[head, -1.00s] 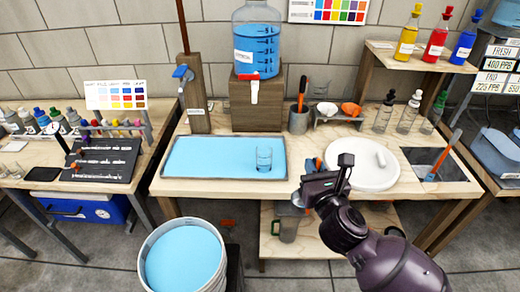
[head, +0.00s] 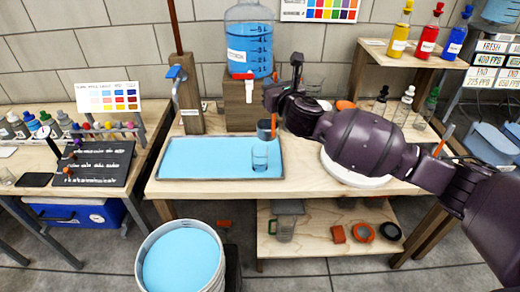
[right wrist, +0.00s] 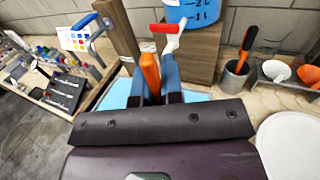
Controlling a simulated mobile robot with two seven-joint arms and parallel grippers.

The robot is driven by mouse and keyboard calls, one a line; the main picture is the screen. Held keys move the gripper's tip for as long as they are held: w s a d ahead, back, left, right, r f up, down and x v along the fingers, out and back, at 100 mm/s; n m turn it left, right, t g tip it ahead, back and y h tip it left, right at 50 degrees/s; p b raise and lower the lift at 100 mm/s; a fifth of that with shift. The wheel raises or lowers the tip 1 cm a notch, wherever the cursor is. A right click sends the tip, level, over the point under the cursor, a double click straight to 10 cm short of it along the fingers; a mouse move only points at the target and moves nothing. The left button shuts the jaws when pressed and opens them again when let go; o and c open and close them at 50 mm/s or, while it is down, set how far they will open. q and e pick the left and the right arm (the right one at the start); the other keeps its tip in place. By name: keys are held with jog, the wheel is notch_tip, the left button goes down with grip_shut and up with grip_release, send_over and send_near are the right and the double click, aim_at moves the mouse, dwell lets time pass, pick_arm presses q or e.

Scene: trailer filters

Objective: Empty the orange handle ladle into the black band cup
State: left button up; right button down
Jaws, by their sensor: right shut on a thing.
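My right gripper (head: 283,92) is raised over the middle of the bench. It is shut on the ladle's orange handle, which stands between the blue fingers in the right wrist view (right wrist: 150,74). The ladle's grey bowl (head: 264,130) hangs below the gripper, just above and behind a clear cup (head: 260,158) in the head view. The bowl looks roughly upright; I cannot see into it. The clear cup stands upright in the shallow tray of blue liquid; a black band on it cannot be made out. My left gripper is out of view.
The blue-filled tray (head: 200,165) lies under the ladle. A big jug (head: 247,40) with a red tap stands behind on a wooden block. A metal pot (right wrist: 236,76) with an orange-handled tool is to the right. A white round board (head: 345,172) is partly behind my arm.

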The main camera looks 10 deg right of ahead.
jog(key=w+d+r+n+y, duration=0.1)
jog(key=w+d+r, duration=0.15)
jog(key=w, duration=0.35)
jog(key=w+d+r+n+y, duration=0.1)
jog(key=w+d+r+y, duration=0.1)
jog(key=w+d, duration=0.35)
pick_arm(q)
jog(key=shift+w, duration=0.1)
pick_arm(e)
notch_tip(320, 180, down, 9)
jog(key=w+d+n+g+y, duration=0.1)
jog(key=n+g+y, duration=0.2)
jog(key=y, duration=0.1)
jog(key=shift+w+f+y, duration=0.15)
jog(key=shift+y, duration=0.15)
pick_arm(q)
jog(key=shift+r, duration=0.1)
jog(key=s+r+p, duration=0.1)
jog(key=p, duration=0.2)
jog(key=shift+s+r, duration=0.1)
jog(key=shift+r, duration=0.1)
pick_arm(e)
jog(key=s+a+n, duration=0.2)
jog(key=s+a, duration=0.1)
jog(key=a, duration=0.1)
jog(key=s+a+n, duration=0.5)
jog(key=s+a, duration=0.1)
jog(key=a, duration=0.1)
jog(key=shift+s+a+f, duration=0.2)
jog(key=shift+a+f, duration=0.15)
